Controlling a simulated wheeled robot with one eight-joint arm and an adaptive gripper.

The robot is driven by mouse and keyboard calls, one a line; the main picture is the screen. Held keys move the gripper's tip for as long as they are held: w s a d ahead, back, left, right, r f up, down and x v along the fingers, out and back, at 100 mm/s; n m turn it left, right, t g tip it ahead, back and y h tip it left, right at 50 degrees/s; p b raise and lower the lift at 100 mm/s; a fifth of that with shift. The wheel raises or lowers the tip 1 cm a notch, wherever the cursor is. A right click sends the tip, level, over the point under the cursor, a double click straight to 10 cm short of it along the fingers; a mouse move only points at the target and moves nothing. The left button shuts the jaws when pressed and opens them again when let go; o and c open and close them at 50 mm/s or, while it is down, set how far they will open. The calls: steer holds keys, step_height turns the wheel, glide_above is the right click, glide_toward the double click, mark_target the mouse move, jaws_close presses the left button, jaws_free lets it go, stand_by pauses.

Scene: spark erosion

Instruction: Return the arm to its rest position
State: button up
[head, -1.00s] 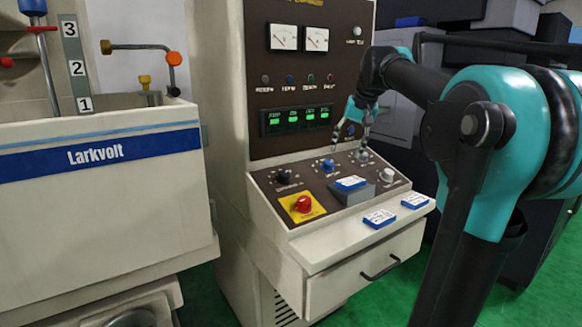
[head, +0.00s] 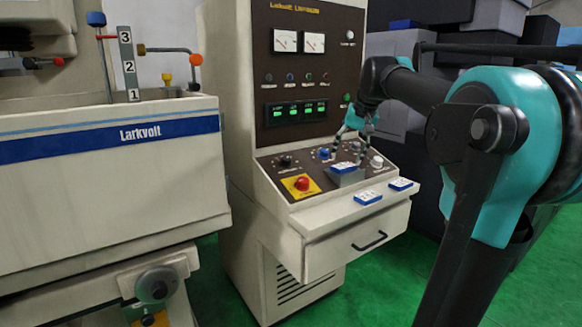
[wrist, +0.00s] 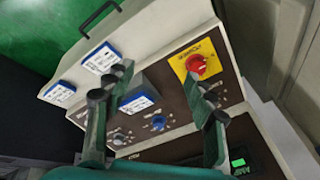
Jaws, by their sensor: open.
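My gripper (head: 350,148) is open and empty. It hangs over the sloped control panel (head: 262,163) of the cabinet, near the blue knob and the white knob. In the wrist view my gripper (wrist: 160,75) has its fingers spread wide, with panel and cards visible between them. My arm reaches in from the right of the head view, bent at the elbow. A blue-and-white card (head: 344,168) lies on a grey block on the panel. Whether a finger touches the panel I cannot tell.
Two more blue-and-white cards (head: 368,197) (head: 401,184) lie on the ledge above a drawer. A red button (head: 302,183) sits on a yellow plate. A Larkvolt tank (head: 110,180) stands left. Dark boxes (head: 485,30) stand behind my arm. Green floor (head: 395,275) is open in front.

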steer(key=s+d+f+n+h, duration=0.1)
steer(key=s+f, duration=1.2)
steer(key=f, duration=0.4)
steer(key=s+f+n+h, duration=0.1)
steer(key=s+f, duration=1.1)
steer(key=f, duration=0.6)
steer(key=shift+s+d+f, duration=0.3)
steer(key=shift+s+d, duration=0.05)
